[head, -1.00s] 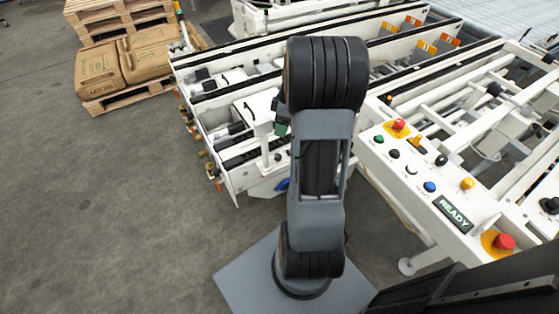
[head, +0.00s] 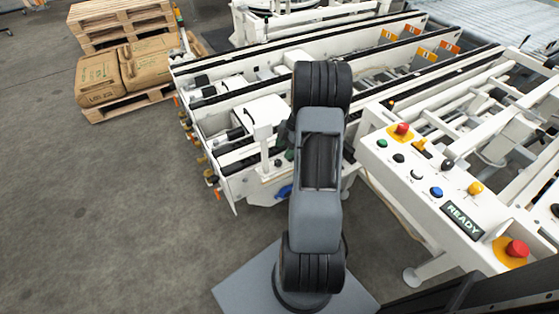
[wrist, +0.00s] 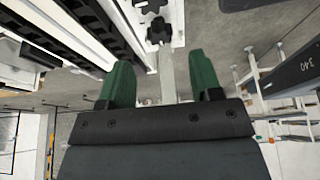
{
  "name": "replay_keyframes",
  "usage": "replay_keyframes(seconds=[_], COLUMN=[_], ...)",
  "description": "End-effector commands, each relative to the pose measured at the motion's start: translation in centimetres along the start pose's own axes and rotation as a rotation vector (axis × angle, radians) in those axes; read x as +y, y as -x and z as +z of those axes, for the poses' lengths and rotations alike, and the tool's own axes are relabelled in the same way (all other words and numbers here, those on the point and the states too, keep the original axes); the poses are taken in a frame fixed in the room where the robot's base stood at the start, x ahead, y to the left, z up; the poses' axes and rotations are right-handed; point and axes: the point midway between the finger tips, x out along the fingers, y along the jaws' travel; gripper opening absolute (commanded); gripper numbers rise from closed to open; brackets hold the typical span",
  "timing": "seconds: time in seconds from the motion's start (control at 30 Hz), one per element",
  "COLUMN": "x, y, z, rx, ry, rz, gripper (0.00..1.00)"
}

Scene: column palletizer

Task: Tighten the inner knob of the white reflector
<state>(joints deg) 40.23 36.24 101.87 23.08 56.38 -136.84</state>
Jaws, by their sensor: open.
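My gripper (wrist: 161,62) has two green fingers spread apart with nothing held between them. In the wrist view a black star-shaped knob (wrist: 158,31) sits just beyond the fingertips, roughly in line with the gap. A grey-white bar (wrist: 168,78) runs from near that knob back between the fingers. I cannot tell for sure which white part is the reflector. In the head view my arm hides most of the gripper; a bit of green (head: 289,155) shows beside the white conveyor frame.
White conveyor rails (head: 215,100) with black belts stand behind and left of my arm. A control panel (head: 425,185) with buttons and a READY display is at the right. Sacks (head: 100,78) lie on a pallet at the back left. Grey floor is clear at the left.

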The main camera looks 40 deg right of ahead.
Motion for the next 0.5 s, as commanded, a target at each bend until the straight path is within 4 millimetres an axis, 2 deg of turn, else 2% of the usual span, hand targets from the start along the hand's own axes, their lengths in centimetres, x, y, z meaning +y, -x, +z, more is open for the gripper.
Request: replay_keyframes(seconds=[0.03,0.2,0.5], x=[-0.1,0.0,0.0], y=[-1.1,-3.6,-5.7], z=[0.0,0.0,0.0], rx=[0.001,0.001,0.0], ry=[0.0,0.0,-0.001], rz=[-0.003,-0.002,0.0], gripper=[0.59,0.59,0.59])
